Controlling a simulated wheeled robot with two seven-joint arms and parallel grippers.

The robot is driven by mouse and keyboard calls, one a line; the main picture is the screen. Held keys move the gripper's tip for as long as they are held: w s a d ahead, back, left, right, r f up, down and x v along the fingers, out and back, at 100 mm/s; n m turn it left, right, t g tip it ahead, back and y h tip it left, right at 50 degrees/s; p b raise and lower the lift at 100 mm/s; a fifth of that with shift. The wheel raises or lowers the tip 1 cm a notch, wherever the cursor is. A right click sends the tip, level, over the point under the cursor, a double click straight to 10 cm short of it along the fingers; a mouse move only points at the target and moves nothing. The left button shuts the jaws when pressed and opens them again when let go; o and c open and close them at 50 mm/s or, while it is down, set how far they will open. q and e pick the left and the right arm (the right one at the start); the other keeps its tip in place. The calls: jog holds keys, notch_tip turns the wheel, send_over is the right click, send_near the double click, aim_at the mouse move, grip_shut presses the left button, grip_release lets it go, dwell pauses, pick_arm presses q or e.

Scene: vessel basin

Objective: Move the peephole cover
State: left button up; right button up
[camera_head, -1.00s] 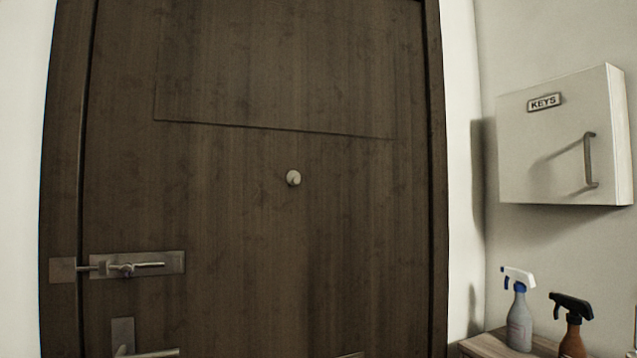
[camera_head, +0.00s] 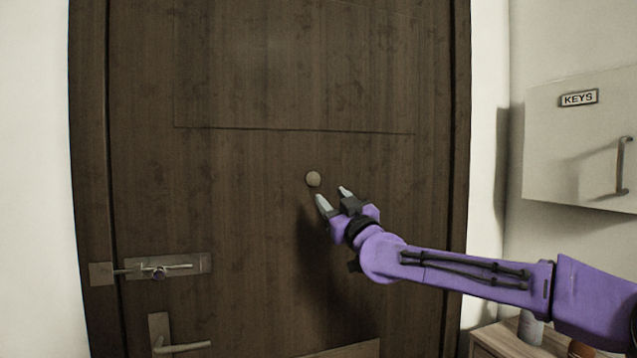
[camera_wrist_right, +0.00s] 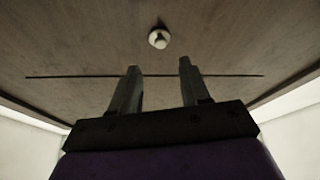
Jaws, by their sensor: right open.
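The peephole cover (camera_head: 313,179) is a small round pale disc on the dark wooden door. It also shows in the right wrist view (camera_wrist_right: 159,38), ahead of the fingertips and between their lines. My right gripper (camera_head: 333,195) is open and empty, just below and to the right of the cover in the head view. Its two fingers, also in the right wrist view (camera_wrist_right: 159,68), are apart and do not appear to touch the cover. My left gripper is not in view.
The door (camera_head: 240,230) carries a sliding bolt (camera_head: 160,270) and a lever handle (camera_head: 180,347) at lower left. A white key box (camera_head: 575,150) hangs on the right wall. A wooden cabinet (camera_head: 492,338) with partly hidden spray bottles stands at lower right.

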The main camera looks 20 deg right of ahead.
aim_at(317, 183)
jog(key=p+x, duration=0.3)
jog(key=x, duration=0.4)
jog(key=shift+w+a+r+p, duration=0.1)
jog(key=shift+w+p, duration=0.1)
jog(key=shift+p, duration=0.2)
jog(key=shift+w, duration=0.4)
grip_shut()
